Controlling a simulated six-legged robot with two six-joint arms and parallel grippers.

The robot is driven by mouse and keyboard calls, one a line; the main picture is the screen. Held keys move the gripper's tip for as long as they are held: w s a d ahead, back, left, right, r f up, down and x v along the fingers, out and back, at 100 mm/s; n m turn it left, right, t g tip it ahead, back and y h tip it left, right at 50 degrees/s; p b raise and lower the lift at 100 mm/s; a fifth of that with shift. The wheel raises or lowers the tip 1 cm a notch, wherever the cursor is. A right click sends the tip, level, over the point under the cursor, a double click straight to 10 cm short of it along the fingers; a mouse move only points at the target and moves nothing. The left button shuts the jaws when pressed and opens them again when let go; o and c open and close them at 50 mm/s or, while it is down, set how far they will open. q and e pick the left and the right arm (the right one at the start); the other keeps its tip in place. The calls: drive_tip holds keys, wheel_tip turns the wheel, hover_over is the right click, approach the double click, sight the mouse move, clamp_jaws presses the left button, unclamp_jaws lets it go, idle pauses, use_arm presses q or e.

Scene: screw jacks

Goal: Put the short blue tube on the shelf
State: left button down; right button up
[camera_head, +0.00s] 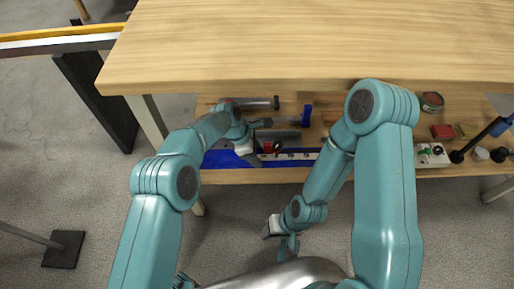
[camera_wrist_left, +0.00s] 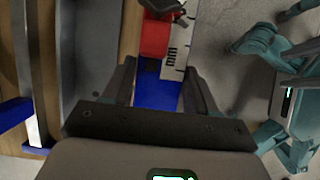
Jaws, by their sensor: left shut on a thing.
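My left gripper (camera_head: 250,157) is at the lower shelf's front edge, beneath the tabletop. In the left wrist view its two fingers (camera_wrist_left: 160,92) stand apart with a flat-looking blue thing (camera_wrist_left: 158,94) between them. I cannot tell whether this is the short blue tube, as its ends are hidden. Blue also shows beside the gripper in the head view (camera_head: 222,160). The lower shelf (camera_head: 240,177) is wooden and partly covered by my arms. My right gripper (camera_head: 270,230) is low in front of the shelf, and its fingers are unclear.
The wooden tabletop (camera_head: 320,45) overhangs the shelf. A red object (camera_wrist_left: 155,36) and a white marked strip (camera_wrist_left: 178,50) are close to the left fingers. A blue-ended clamp (camera_head: 306,115) lies behind. Tins and small parts (camera_head: 432,101) crowd the shelf's right side.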

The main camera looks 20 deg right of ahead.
use_arm(q)
wheel_tip(320, 180, down, 4)
drive_tip(key=shift+w+f+b, duration=0.15)
drive_tip(key=shift+f+b, duration=0.1)
drive_tip(key=shift+b, duration=0.65)
drive_tip(key=shift+r, duration=0.1)
drive_tip(key=shift+c, duration=1.6)
unclamp_jaws()
drive_tip(key=shift+f, duration=0.2)
drive_tip(key=p+v, duration=0.4)
drive_tip(key=v, duration=0.8)
drive_tip(key=shift+a, duration=0.1)
